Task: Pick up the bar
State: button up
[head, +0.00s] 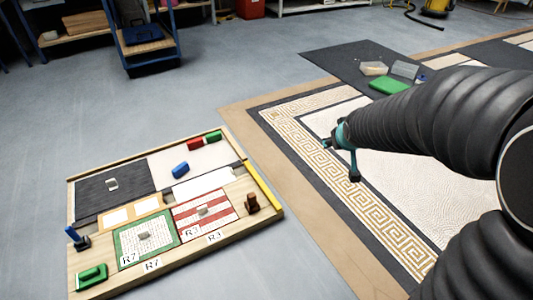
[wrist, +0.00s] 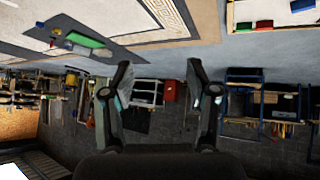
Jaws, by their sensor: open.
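A wooden work board (head: 228,267) lies on the floor at the lower left of the head view. A long yellow bar (head: 263,188) lies along its right edge; it is the most bar-like thing in view, though I cannot tell for certain that it is the task's bar. Smaller red (head: 194,145), green (head: 214,137) and blue (head: 180,170) blocks lie on the board. My gripper (head: 341,160) is open and empty, up and to the right of the board, apart from everything on it. In the wrist view my gripper (wrist: 159,72) shows spread fingers with nothing between them.
The board also carries a green-handled tool (head: 92,275), a blue-handled tool (head: 74,236), a brown piece (head: 251,203) and panels with grey pieces. A mosaic floor (head: 400,185) spreads right. A dark mat (head: 325,62) holds a green tray (head: 388,86) and boxes. Grey floor is clear behind the board.

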jog(key=w+a+f+n+t+y, duration=0.1)
jog(key=w+a+f+n, duration=0.15)
jog(key=w+f, duration=0.8)
jog(key=n+t+y+b, duration=0.2)
jog(key=y, duration=0.5)
send_near(267, 190)
jog(key=w+a, duration=0.1)
jog(key=w+a+f, duration=0.1)
jog(key=shift+a+f+b, duration=0.3)
jog(key=shift+h, duration=0.3)
jog(key=shift+w+d+r+b+x, duration=0.1)
jog(key=shift+x, duration=0.95)
jog(key=shift+w+d+r+b+x, duration=0.1)
jog(key=shift+b+x, duration=0.05)
jog(key=shift+x, duration=0.95)
jog(key=shift+w+r+b+x, duration=0.1)
jog(key=shift+x, duration=0.95)
grip_shut()
